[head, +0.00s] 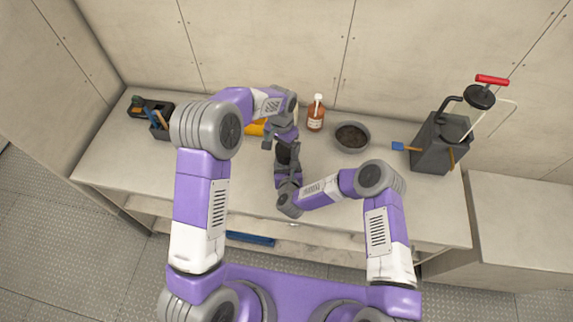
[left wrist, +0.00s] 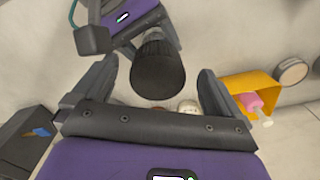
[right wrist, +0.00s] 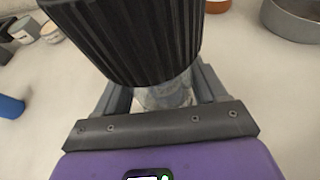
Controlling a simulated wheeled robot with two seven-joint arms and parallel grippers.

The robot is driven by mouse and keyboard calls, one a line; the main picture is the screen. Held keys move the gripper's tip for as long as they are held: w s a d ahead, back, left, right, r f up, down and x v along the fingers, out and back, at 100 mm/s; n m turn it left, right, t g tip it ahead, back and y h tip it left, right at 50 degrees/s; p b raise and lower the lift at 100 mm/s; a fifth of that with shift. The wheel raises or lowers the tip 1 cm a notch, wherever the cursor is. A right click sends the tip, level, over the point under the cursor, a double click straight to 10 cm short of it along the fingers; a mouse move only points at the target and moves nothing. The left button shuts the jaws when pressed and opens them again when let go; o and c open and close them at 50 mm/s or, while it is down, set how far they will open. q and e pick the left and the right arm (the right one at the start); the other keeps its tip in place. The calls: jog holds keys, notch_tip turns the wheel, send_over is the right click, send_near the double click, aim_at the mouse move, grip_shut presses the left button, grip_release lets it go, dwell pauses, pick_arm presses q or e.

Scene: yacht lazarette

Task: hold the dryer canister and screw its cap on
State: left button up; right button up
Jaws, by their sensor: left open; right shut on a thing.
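The dryer canister (right wrist: 165,95) is clear and sits between the fingers of my right gripper (right wrist: 158,88), which is shut on it. The black ribbed cap (right wrist: 135,38) is at the canister's top; I cannot tell how far it is threaded. In the head view the cap (head: 283,154) is a dark spot between the two grippers, and the canister is hidden. My left gripper (left wrist: 158,72) is open, with the cap (left wrist: 158,70) showing between its fingers; it does not visibly grip it. In the head view my left gripper (head: 280,138) is just above my right gripper (head: 287,168).
An amber bottle (head: 315,117) and a grey bowl (head: 367,141) stand behind on the bench. A yellow holder (head: 255,129) is partly behind my left arm. A black tool tray (head: 160,133) is at left; a grey box (head: 428,150) with a pump is at right. The bench front is mostly clear.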

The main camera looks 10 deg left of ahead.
pick_arm(q)
notch_tip(320, 180, up, 7)
jog(key=shift+f, duration=0.2)
pick_arm(e)
jog(key=shift+r, duration=0.1)
pick_arm(q)
jog(key=shift+a, duration=0.1)
pick_arm(e)
jog(key=o, duration=1.6)
jog(key=shift+s, duration=0.1)
jog(key=v, duration=1.2)
pick_arm(q)
jog(key=shift+f, duration=0.1)
pick_arm(e)
jog(key=shift+s, duration=0.1)
